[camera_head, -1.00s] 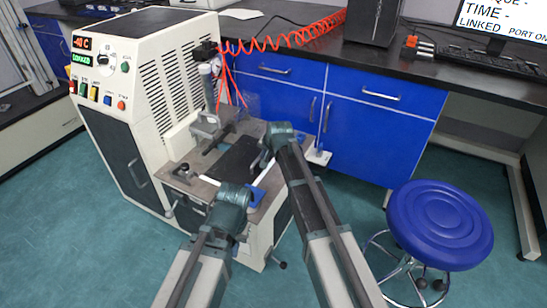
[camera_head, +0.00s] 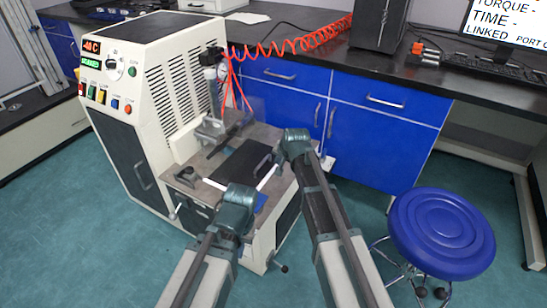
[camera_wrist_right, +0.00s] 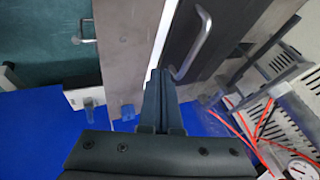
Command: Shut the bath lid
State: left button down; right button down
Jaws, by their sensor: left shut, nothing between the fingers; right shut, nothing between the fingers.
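The bath lid is a dark flat panel (camera_head: 238,161) on the deck of the cream machine, with a grey bar handle (camera_head: 263,164) near its right edge. In the right wrist view the handle (camera_wrist_right: 198,42) stands on the dark panel beside a white strip. My right gripper (camera_head: 279,164) is shut and empty, just right of the handle; in the wrist view its fingertips (camera_wrist_right: 161,74) are close to the handle's near end. I cannot tell if they touch. My left gripper (camera_head: 232,186) is shut at the deck's front edge; its fingertips are mostly hidden behind its body.
The rheometer (camera_head: 130,85) has a vertical column (camera_head: 214,95) and a coiled red hose (camera_head: 300,38) behind the deck. Blue cabinets (camera_head: 375,140) stand behind, and a blue stool (camera_head: 441,232) at the right. Open floor lies in front of the machine.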

jog(key=p+v, duration=0.6)
jog(key=v, duration=0.3)
jog(key=shift+r, duration=0.2)
jog(key=shift+a, duration=0.15)
jog(key=s+a+f+n+g+h, duration=0.25)
jog(key=s+n, duration=0.25)
jog(key=s, duration=0.9)
jog(key=s+a+f+n+g+h, duration=0.1)
jog(key=s+n+g, duration=0.3)
jog(key=s, duration=1)
notch_tip(320, 180, up, 30)
jog(key=p, duration=3)
jog(key=shift+n+p, duration=0.3)
jog(key=shift+p, duration=0.1)
jog(key=shift+w+r, duration=0.1)
